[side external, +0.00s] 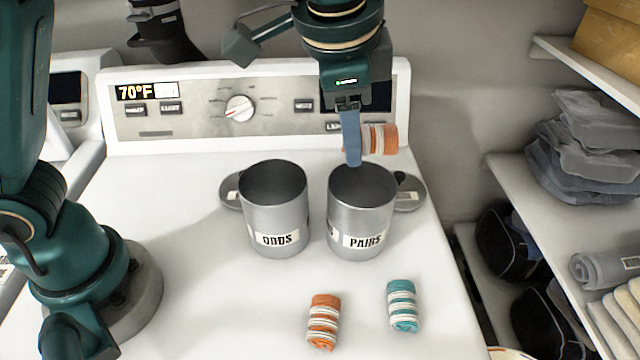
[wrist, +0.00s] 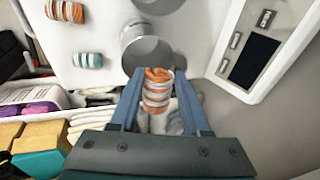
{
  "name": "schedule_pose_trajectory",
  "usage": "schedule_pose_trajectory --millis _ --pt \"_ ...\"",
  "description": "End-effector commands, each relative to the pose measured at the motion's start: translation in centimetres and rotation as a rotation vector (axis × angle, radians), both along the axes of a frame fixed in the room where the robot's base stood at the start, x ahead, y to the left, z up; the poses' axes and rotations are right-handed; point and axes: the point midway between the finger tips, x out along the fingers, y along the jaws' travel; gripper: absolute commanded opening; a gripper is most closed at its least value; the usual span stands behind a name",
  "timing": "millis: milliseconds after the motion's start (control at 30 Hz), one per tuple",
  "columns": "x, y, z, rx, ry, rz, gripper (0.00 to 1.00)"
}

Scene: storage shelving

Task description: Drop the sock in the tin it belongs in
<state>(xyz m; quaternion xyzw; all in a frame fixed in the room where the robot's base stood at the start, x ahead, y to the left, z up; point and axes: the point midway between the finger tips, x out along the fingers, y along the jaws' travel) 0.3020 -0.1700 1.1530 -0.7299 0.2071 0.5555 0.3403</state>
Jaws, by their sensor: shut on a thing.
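My gripper (side external: 352,135) is shut on an orange sock with white and grey stripes (side external: 383,139), and holds it above the rear right of the tin labelled PAIRS (side external: 361,215). The held sock also shows between the fingers in the wrist view (wrist: 157,90). The tin labelled ODDS (side external: 275,210) stands to the left of the PAIRS tin. Both tins are open at the top, and the parts of their insides that show look empty. A striped orange sock (side external: 322,322) and a striped teal sock (side external: 403,306) lie on the white surface in front of the tins.
The tins stand on a white appliance top (side external: 200,285) below a control panel (side external: 235,105) with a knob. Tin lids lie beside them, one at the outer side of each (side external: 409,192). Shelves with folded cloth (side external: 585,150) stand at the right.

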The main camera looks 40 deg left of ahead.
Motion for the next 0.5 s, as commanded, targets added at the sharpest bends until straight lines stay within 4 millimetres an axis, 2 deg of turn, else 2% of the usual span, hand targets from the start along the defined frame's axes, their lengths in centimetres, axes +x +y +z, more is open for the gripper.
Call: schedule_pose_trajectory --millis 300,500 --pt "0.0 0.1 -3.5 0.002 0.002 0.001 0.0" --pt "0.0 0.0 -4.8 0.0 0.002 0.001 0.0"
